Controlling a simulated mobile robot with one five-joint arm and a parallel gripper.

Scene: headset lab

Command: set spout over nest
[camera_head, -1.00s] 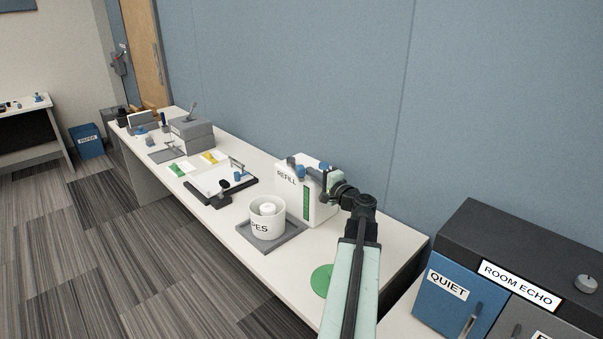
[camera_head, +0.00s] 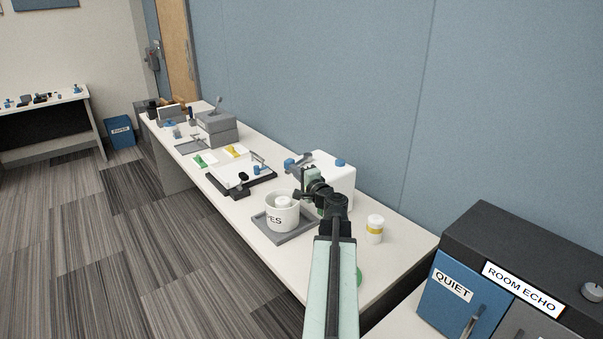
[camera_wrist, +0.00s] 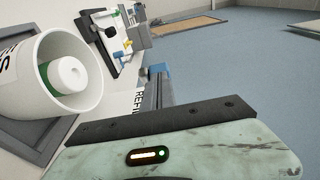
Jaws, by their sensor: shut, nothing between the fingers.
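The white refill box (camera_head: 335,172) stands on the bench against the wall. A grey-blue spout (camera_head: 301,161) with a blue end juts left from its top. A white tub (camera_head: 283,217), lettering ending "ES", stands left of the box on a grey tray (camera_head: 290,238). A round white piece (camera_wrist: 68,75) with a small central dimple sits inside it; I cannot tell whether this is the nest. My gripper (camera_head: 298,193) is shut and empty, in front of the box and just above and right of the tub. In the wrist view a blue part (camera_wrist: 158,69) shows beyond the fingers.
A white bottle with a yellow band (camera_head: 375,229) stands right of my arm. A green disc (camera_head: 359,276) is mostly hidden by my arm. A black-edged board (camera_head: 241,179) and grey boxes (camera_head: 216,128) lie farther along the bench.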

